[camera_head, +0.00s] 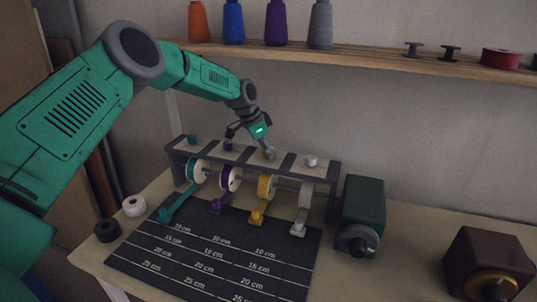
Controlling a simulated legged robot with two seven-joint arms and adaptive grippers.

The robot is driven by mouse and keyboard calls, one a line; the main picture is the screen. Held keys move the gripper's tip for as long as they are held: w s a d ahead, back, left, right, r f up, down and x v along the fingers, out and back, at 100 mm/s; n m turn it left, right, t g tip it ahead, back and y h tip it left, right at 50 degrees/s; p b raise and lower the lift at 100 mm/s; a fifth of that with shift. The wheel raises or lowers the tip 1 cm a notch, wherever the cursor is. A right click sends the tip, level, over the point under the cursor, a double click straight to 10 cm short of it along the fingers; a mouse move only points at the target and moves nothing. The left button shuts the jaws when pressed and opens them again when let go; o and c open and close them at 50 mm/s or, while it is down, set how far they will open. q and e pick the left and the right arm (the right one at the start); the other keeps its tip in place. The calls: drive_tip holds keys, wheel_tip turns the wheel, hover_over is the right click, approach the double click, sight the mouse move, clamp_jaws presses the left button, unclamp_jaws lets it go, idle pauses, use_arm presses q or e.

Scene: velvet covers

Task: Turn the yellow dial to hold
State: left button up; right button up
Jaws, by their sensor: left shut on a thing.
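A dark rack (255,158) on the table has a row of small dials on top, one per ribbon spool. The yellow dial (270,155) is mostly hidden by my left gripper (268,151), which comes down on it from above with its fingers shut on it. Its pointing direction and any hold mark are too small or hidden to read. Below it hangs the yellow spool (266,187), its ribbon running down to a yellow clip (256,217). My right gripper is not in view.
Teal (193,140), purple (228,146) and white (311,161) dials flank the yellow one. A dark marked mat (215,250) lies in front. A green box (362,205) and a brown box (485,260) stand right. A shelf (370,56) with thread cones hangs above.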

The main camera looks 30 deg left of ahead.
use_arm(q)
drive_tip(key=shift+w+a+r+m, duration=0.1)
drive_tip(key=shift+a+r+m, duration=0.05)
drive_tip(key=shift+m, duration=0.15)
drive_tip(key=o, duration=1.1)
drive_tip(key=shift+o, duration=0.2)
drive_tip(key=shift+a, duration=0.1)
drive_tip(key=v, duration=0.4)
drive_tip(key=shift+a+r, duration=0.1)
drive_tip(key=shift+r, duration=0.1)
drive_tip(key=s+a, duration=0.7)
drive_tip(key=s, duration=0.2)
drive_tip(key=shift+s+a, duration=0.25)
drive_tip(key=shift+a, duration=0.15)
